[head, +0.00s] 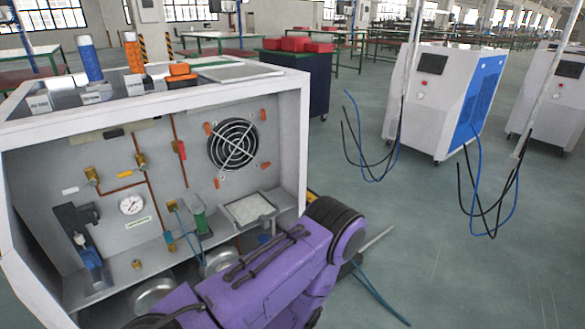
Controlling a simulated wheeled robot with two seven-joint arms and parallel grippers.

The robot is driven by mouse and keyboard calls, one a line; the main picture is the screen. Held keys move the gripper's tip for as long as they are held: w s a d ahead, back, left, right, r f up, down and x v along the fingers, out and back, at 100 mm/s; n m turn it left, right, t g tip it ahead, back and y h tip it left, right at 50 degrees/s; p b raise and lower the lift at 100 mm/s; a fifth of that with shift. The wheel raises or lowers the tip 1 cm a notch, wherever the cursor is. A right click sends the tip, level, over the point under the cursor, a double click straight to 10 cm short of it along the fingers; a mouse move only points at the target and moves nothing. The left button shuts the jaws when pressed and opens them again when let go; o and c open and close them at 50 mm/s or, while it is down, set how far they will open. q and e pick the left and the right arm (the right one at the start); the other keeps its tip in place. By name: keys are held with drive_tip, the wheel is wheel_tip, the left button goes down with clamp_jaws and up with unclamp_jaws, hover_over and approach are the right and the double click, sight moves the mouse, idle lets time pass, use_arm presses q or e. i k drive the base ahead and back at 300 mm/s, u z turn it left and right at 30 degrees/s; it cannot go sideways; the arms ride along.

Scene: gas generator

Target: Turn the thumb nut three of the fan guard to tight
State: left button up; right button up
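The fan guard (233,144), a round black wire grille, is on the upright grey panel inside the white cabinet. Several orange thumb nuts sit around it: upper left (208,129), upper right (263,114), lower left (216,183) and lower right (265,165). No marking shows which of them is number three, and how tight each is cannot be told. One of my purple arms crosses the lower middle of the head view, in front of the cabinet's lower right corner. Neither gripper's fingers can be seen, and nothing touches the nuts in view.
The cabinet's frame (300,130) borders the panel at right. A gauge (132,204), copper pipes and a green-bodied part (201,222) are left of and below the guard. A blue bottle (89,60) and an orange bottle (133,53) stand on top.

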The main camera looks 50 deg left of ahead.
sight(264, 165)
drive_tip(key=i, duration=1)
drive_tip(key=u, duration=0.45)
drive_tip(key=i, duration=0.8)
drive_tip(key=u, duration=0.75)
